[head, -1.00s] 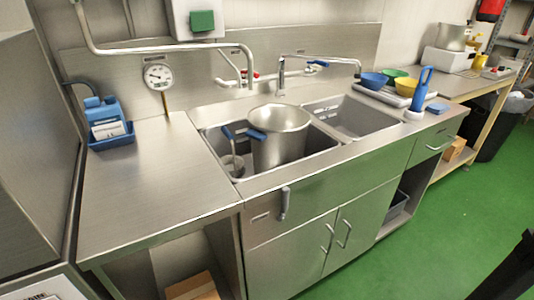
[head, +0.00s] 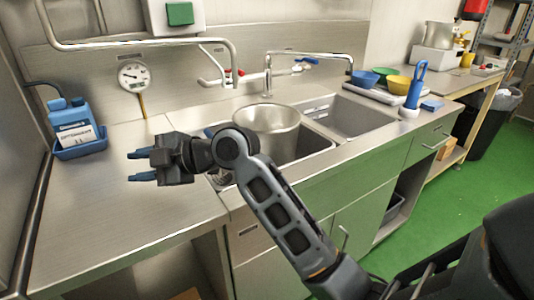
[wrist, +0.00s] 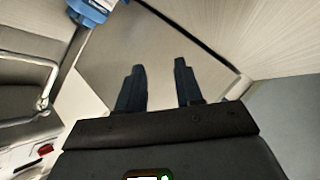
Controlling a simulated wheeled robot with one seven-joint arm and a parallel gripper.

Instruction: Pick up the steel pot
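The steel pot (head: 268,120) stands upright in the left sink basin in the head view. My forearm and wrist hide its lower left part and most of its blue handles. A second steel pot (head: 437,35) stands on a white device on the far right bench. My gripper (head: 137,168) is above the left steel counter, left of the sink pot and apart from it, with its fingers pointing left. In the wrist view my gripper (wrist: 157,85) shows two blue-grey fingers spread apart with nothing between them. The sink pot is not seen in the wrist view.
A blue bottle in a blue tray (head: 80,150) stands at the counter's back left. Faucet pipes (head: 268,65) rise behind the basins. Coloured bowls (head: 398,83) and a blue-handled tool (head: 415,88) sit right of the sink. The left counter (head: 115,205) is mostly bare.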

